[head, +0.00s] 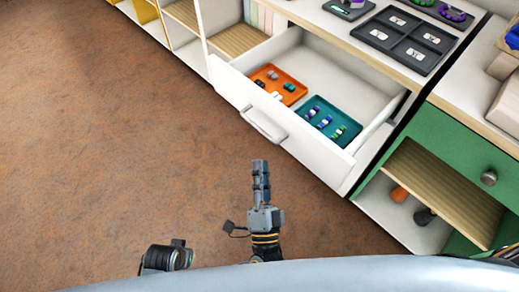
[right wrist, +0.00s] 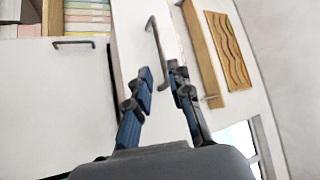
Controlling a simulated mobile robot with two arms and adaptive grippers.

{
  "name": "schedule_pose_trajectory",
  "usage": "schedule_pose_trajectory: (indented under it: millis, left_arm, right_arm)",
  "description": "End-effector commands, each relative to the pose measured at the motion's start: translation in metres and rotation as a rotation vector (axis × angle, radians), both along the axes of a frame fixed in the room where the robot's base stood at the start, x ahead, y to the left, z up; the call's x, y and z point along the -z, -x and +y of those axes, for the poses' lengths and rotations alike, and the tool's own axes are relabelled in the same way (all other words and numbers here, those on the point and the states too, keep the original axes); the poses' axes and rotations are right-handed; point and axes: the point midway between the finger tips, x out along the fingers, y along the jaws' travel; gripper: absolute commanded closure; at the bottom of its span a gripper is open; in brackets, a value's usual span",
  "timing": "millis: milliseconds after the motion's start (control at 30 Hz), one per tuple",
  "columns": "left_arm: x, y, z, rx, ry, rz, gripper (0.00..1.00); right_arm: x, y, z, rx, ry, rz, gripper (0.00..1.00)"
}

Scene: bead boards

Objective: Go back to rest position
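My right gripper (head: 260,166) is in the lower middle of the head view, over the brown floor in front of the open white drawer. It touches nothing there. In the right wrist view its two fingers (right wrist: 161,76) stand a little apart, with nothing held between them. A dark part of my other arm (head: 165,258) shows at the bottom left of the head view. No left fingers can be made out.
The white drawer (head: 264,122) is pulled out, holding an orange tray (head: 270,93) and a teal tray (head: 322,111) with small beads. A dark compartment tray (head: 403,52) lies on the counter. A green cabinet (head: 459,137) stands at right. The floor (head: 100,130) at left is clear.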

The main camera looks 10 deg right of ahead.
Motion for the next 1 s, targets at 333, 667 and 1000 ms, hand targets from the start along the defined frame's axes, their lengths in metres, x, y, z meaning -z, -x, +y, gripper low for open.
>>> schedule_pose_trajectory:
  millis: [333, 667, 1000]
  left_arm:
    - [0.000, 0.000, 0.000, 0.000, 0.000, 0.000, 1.00]
    - [0.000, 0.000, 0.000, 0.000, 0.000, -0.001, 1.00]
    - [0.000, 0.000, 0.000, 0.000, 0.000, 0.000, 1.00]
  right_arm:
    - [0.005, 0.011, 0.001, 0.000, 0.000, -0.001, 0.80]
    - [0.005, 0.011, 0.001, 0.000, 0.000, -0.001, 0.80]
    - [0.048, -0.008, 0.013, -0.128, 0.222, 0.194, 0.80]
